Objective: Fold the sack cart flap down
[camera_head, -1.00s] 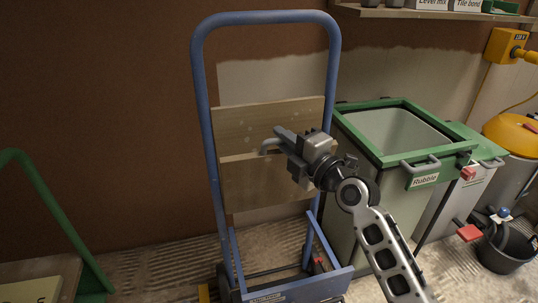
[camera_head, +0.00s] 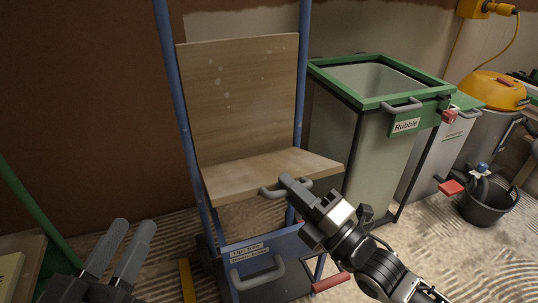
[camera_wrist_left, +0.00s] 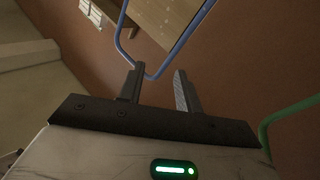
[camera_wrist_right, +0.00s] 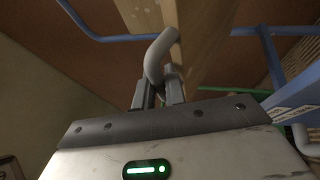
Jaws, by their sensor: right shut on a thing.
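The sack cart (camera_head: 169,77) has a blue tube frame with a wooden back board (camera_head: 240,95). Its wooden flap (camera_head: 262,172) is hinged below the board and sticks out towards me, near level. A grey handle (camera_head: 268,192) sits at the flap's front edge. My right gripper (camera_head: 292,190) is shut on this handle. In the right wrist view the handle (camera_wrist_right: 158,52) runs down between the fingers. My left gripper (camera_head: 123,251) is open and empty, low at the left, apart from the cart. Its spread fingers also show in the left wrist view (camera_wrist_left: 157,88).
A green-rimmed rubble bin (camera_head: 378,160) stands right of the cart. A black bucket (camera_head: 488,205) is further right. The cart's blue lower plate (camera_head: 262,250) has a label, a grey handle and a red-gripped lever (camera_head: 330,282). A green frame (camera_head: 30,205) is at the left.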

